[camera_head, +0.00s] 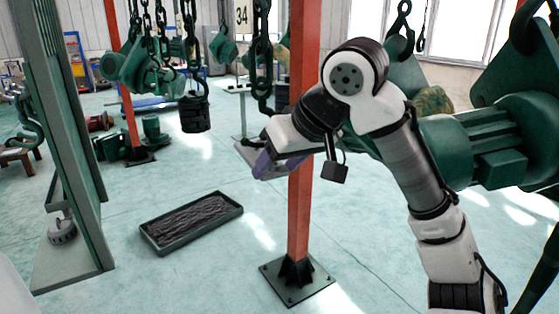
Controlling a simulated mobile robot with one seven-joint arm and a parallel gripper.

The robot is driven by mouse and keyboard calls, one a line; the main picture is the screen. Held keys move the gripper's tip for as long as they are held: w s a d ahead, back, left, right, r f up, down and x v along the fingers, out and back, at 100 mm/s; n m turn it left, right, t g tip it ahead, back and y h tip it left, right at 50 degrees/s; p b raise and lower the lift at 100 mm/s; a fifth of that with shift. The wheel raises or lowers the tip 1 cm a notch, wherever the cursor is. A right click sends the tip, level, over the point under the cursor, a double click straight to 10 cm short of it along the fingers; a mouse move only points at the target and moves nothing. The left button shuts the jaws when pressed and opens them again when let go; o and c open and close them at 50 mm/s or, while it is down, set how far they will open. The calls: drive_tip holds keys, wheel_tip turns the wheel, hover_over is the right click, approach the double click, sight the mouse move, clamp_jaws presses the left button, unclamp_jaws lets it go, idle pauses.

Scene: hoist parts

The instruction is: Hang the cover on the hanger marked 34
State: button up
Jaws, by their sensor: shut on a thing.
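My gripper (266,158) is at the end of my white and black arm, left of the orange post in the picture. It is shut on a flat purple piece (263,164), which I take to be the cover. Its full shape is partly hidden by my gripper. A white sign marked 34 (241,16) shows at the top, behind and above my gripper. A chain and a green hoist part (223,46) hang close to the sign on its left. I cannot tell exactly which hook the sign belongs to.
An orange post (302,215) stands close beside my gripper. Chains with a dark block (194,113) hang to the left. A large green hoist (490,140) is at right.

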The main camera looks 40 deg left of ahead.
idle(0.4)
drive_tip(key=o, duration=1.3)
drive_tip(key=shift+o, duration=0.2)
drive_tip(key=b+v, duration=0.2)
drive_tip(key=v, duration=1.1)
drive_tip(key=shift+d+r, duration=0.25)
drive_tip(key=shift+d, duration=0.1)
